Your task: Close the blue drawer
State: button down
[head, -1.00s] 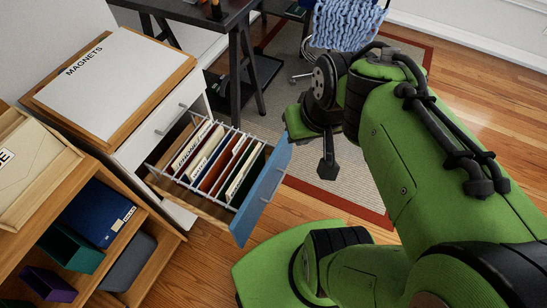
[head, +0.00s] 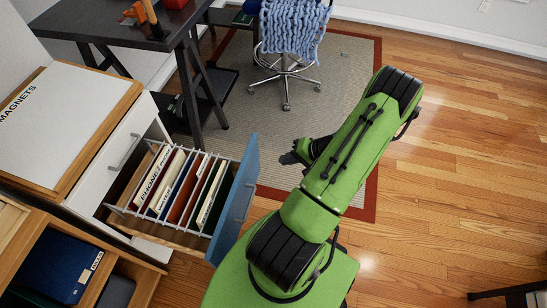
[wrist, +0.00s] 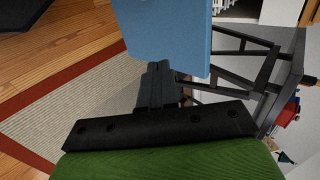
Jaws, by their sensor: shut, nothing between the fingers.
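The blue drawer (head: 236,203) is pulled out of the white cabinet (head: 122,158), with its blue front facing right. It holds several hanging file folders (head: 184,188) on a wire rack. My gripper (head: 290,158) is to the right of the blue front, near its far end, with a gap visible in the head view. In the wrist view my gripper (wrist: 157,80) is shut and empty, and the blue drawer front (wrist: 168,35) rises just beyond the fingertips. I cannot tell from the wrist view whether they touch.
A black desk (head: 125,30) stands behind the cabinet. A blue knit-covered chair (head: 292,25) stands on the grey rug (head: 320,75). An open wooden shelf (head: 130,285) is at the lower left.

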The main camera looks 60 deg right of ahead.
aim_at(251, 163)
jog(key=shift+w+a+f+b, duration=0.2)
jog(key=shift+w+a+f, duration=0.5)
jog(key=shift+w, duration=0.8)
jog(key=shift+w+a+f+b, duration=0.25)
jog(key=shift+w+a+f, duration=0.1)
jog(key=shift+w+f, duration=0.9)
jog(key=shift+w+a+f+b, duration=0.2)
jog(key=shift+w+a+f, duration=0.4)
jog(key=shift+w, duration=1.1)
jog(key=shift+w, duration=0.15)
